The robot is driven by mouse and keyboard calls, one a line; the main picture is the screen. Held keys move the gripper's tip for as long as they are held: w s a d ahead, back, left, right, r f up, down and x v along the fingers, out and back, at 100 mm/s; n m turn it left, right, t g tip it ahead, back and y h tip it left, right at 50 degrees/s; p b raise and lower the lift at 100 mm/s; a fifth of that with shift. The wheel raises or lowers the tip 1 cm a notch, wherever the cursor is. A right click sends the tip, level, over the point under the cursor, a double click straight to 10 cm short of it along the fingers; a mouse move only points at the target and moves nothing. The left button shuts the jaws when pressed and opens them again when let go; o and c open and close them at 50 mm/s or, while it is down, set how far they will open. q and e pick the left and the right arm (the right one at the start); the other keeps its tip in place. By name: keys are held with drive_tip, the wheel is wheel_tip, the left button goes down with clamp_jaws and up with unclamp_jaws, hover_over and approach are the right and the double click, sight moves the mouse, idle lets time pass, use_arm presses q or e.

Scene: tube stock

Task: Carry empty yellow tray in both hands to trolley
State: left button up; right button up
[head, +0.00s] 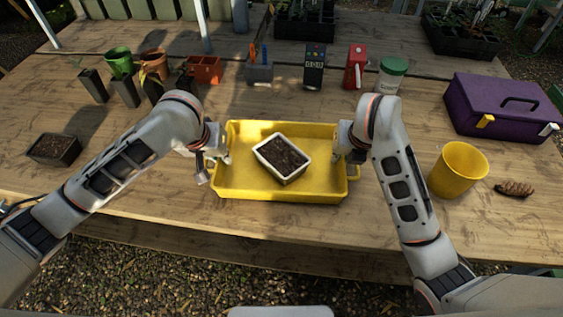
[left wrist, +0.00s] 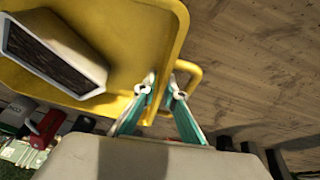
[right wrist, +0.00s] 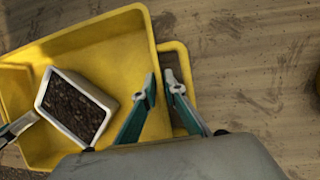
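The yellow tray (head: 235,185) appears to rest on the wooden table near its front edge. It is not empty: a white pot of dark soil (head: 283,158) sits in it, turned at an angle. My left gripper (left wrist: 162,88) is shut on the tray's left end wall, one finger inside and one in the handle opening. My right gripper (right wrist: 160,88) is shut the same way on the right end wall, beside the right handle (head: 353,172). Close contact of the fingers is hard to make out. I see no trolley in these views.
A yellow pot (head: 458,170), a pine cone (head: 515,188) and a purple toolbox (head: 505,108) stand to the right. A small dark soil pot (head: 55,149) is at the left. Several pots and tools line the back. Gravel (head: 150,275) lies before the table's front edge.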

use_arm(q)
drive_tip(key=shift+f, duration=0.1)
use_arm(e)
drive_tip(key=shift+f, duration=0.1)
use_arm(q)
clamp_jaws()
use_arm(e)
clamp_jaws()
use_arm(q)
drive_tip(key=shift+w, duration=0.1)
use_arm(e)
drive_tip(key=shift+w, duration=0.1)
